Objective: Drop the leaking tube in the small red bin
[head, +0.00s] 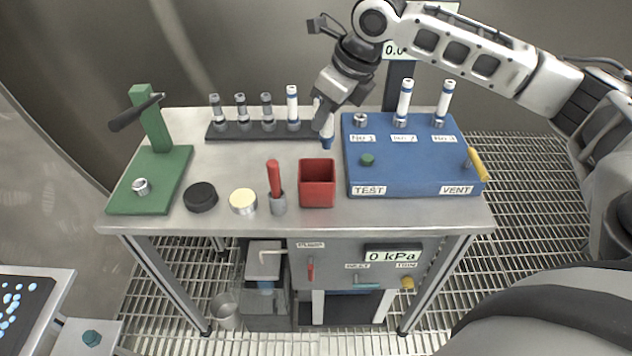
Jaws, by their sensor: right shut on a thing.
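My right gripper (323,112) is shut on a white tube (328,129) with a blue lower end. The tube hangs roughly upright above the table, between the tube rack and the blue test block. The gripper hides much of its upper part. The small red bin (317,196) stands on the table, nearer the front edge and just below the tube in the picture. I see no contact between tube and bin, and the bin's visible inside looks empty. No leak can be made out on the tube. My left gripper is not in view.
The blue test block (410,172) holds tubes at No.2 (404,98) and No.3 (445,100); the No.1 socket (360,120) is empty. A dark rack (222,132) holds several tubes. A red-handled tool (274,180) stands left of the bin. A green press (160,165) is at far left.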

